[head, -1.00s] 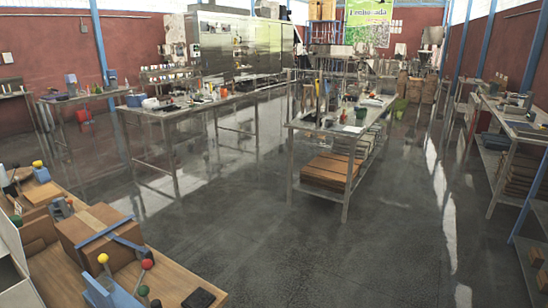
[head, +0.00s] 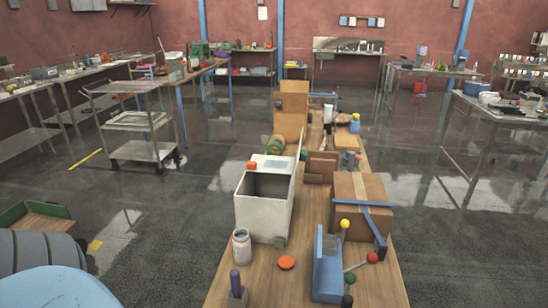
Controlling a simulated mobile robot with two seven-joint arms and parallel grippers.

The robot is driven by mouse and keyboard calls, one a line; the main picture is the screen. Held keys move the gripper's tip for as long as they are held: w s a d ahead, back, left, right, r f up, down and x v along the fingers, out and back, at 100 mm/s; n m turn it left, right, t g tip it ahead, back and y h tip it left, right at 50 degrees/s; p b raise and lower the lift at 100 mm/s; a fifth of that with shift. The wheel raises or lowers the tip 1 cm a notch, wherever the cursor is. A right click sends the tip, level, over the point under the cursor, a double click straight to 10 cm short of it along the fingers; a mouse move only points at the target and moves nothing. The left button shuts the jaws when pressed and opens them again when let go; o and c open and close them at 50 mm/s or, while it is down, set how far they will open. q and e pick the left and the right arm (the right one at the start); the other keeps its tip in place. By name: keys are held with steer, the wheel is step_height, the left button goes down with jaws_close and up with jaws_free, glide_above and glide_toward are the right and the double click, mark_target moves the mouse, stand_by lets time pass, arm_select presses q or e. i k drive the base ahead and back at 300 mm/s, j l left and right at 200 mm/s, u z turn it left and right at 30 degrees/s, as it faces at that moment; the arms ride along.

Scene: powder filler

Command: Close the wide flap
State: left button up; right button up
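I cannot tell for certain which part is the wide flap. A white open-topped bin (head: 247,214) stands on the wooden bench in the head view, its dark inside showing. A thin pale panel (head: 300,143) stands upright at its far right edge. To its right is a brown carton (head: 374,221), its top looking shut, with a blue bar frame (head: 345,201) around it. Farther back stand upright brown panels (head: 291,117). Neither gripper is in view.
The long wooden bench (head: 321,219) runs away from me. Near its front are a white jar (head: 241,249), an orange disc (head: 286,262) and a blue stand (head: 327,268). A grey cart (head: 143,122) stands back left. Open floor lies on both sides of the bench.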

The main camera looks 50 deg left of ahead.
mark_target(301, 155)
steer(key=i+l+u, duration=0.15)
steer(key=u, duration=0.3)
steer(key=i+l+u, duration=0.15)
steer(key=u, duration=0.3)
steer(key=i+l+u, duration=0.1)
steer(key=l+u, duration=0.6)
steer(key=u, duration=1.5)
steer(key=k+l, duration=0.15)
steer(key=l, duration=0.25)
steer(key=k+l+u, duration=0.15)
steer(key=l, duration=0.3)
steer(key=k+l, duration=0.25)
steer(key=i+j, duration=0.15)
steer(key=i, duration=0.25)
steer(key=j+u, duration=0.05)
